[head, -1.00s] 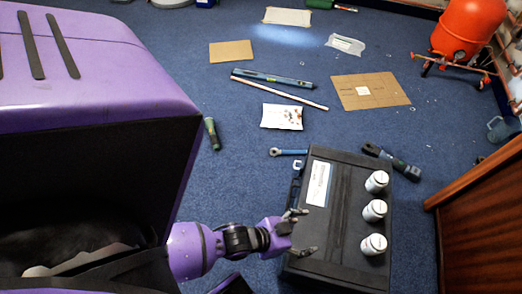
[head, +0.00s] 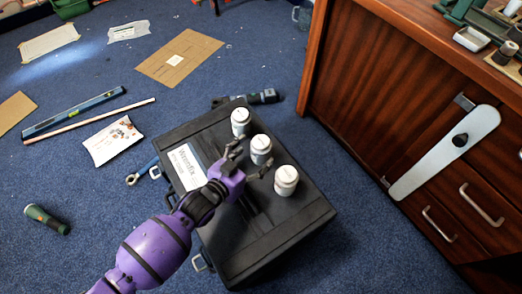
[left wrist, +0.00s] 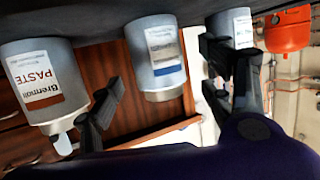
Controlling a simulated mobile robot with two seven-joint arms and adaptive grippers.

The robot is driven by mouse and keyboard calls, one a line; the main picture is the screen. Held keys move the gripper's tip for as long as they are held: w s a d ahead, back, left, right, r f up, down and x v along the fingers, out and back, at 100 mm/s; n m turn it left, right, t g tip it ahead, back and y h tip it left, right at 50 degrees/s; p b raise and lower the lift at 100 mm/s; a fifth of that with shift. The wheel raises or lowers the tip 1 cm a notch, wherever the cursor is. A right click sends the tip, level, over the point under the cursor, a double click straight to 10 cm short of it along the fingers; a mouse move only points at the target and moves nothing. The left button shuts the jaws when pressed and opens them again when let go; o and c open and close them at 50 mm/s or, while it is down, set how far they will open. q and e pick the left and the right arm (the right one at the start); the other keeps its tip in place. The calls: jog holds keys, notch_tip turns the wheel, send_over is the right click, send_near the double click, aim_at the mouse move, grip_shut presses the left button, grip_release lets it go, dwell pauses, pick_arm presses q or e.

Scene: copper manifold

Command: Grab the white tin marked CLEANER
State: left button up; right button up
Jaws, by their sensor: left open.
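Three white tins stand in a row on a black case (head: 235,240). The near tin (head: 286,181) has a brown label reading PASTE in the left wrist view (left wrist: 45,85). The middle tin (head: 260,147) has a blue-and-white label in the left wrist view (left wrist: 157,62), its text unreadable. The far tin (head: 240,120) shows at the right of that view (left wrist: 232,27), partly behind a finger. I cannot read CLEANER on any tin. My left gripper (head: 249,160) is open and empty, its fingers pointing at the middle tin. My right gripper is not in view.
A wooden cabinet (head: 360,85) stands right of the case. A cordless tool (head: 250,98) and a wrench (head: 140,175) lie on the blue carpet by the case. An orange tank (left wrist: 288,30) shows behind the far tin. Neighbouring tins stand close to the middle one.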

aim_at(255, 154)
pick_arm(q)
jog(key=b+x, duration=0.2)
jog(key=x, duration=0.2)
jog(key=shift+s+f, duration=0.1)
jog(key=shift+f, duration=0.05)
jog(key=shift+w+d, duration=0.2)
jog(key=shift+w, duration=0.05)
jog(key=shift+c, duration=0.3)
jog(key=c, duration=1.4)
jog(key=shift+c, duration=0.2)
